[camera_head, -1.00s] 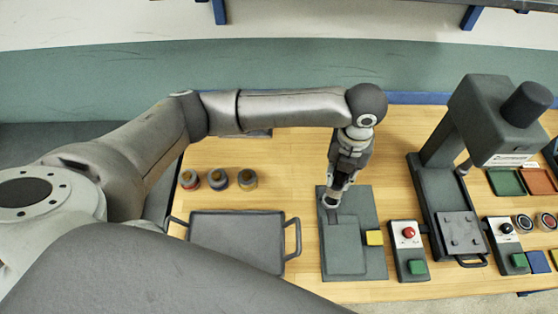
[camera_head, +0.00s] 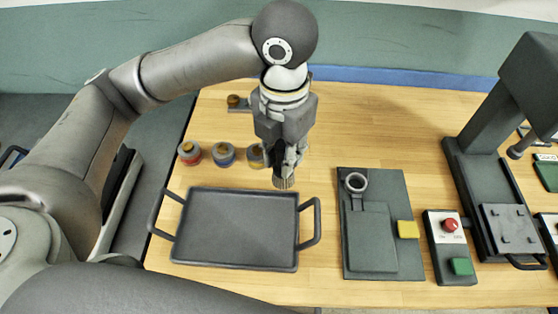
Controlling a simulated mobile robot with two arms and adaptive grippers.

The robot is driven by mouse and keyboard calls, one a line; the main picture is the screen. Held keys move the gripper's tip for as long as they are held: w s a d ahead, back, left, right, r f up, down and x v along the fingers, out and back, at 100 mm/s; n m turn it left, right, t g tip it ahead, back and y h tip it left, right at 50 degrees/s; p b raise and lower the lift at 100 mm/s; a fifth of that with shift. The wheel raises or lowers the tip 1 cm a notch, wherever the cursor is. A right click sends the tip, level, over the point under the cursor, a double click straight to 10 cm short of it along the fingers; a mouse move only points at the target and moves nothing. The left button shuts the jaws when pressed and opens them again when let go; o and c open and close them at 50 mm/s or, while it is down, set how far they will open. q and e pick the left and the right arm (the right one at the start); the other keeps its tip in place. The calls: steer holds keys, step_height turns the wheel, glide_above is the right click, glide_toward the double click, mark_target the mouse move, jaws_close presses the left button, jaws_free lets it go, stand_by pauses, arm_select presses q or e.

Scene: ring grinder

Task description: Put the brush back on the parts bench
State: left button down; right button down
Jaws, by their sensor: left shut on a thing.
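My left gripper (camera_head: 288,166) is shut on the brush (camera_head: 284,183), whose dark, ribbed end points down below the fingertips. The fingers hide the rest of the brush. It hangs near the back right corner of the black tray, in front of the bench's wooden top (camera_head: 385,125); I cannot tell whether it touches the bench. My right gripper is not in view.
The black two-handled tray (camera_head: 235,228) is empty. Several small pots, one red-banded (camera_head: 188,153), stand behind it. A grey fixture (camera_head: 385,260) with a metal ring (camera_head: 356,173) and a yellow block lies right. Behind, wood is clear.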

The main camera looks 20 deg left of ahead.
arm_select(q)
steer(key=w+a+f+p, duration=0.1)
steer(key=w+f, duration=0.3)
steer(key=w+a+f+p, duration=0.1)
steer(key=w+f, duration=0.2)
steer(key=w, duration=0.1)
steer(key=w+a+f+p, duration=0.1)
steer(key=w+f+p, duration=0.1)
steer(key=w+f, duration=0.2)
steer(key=shift+w+a+f, duration=0.35)
steer(key=shift+w+a, duration=0.05)
steer(key=shift+w, duration=0.05)
steer(key=shift+f, duration=0.55)
steer(key=shift+f, duration=0.1)
steer(key=c, duration=1.7)
jaws_free()
steer(key=shift+f, duration=0.1)
steer(key=o, duration=0.4)
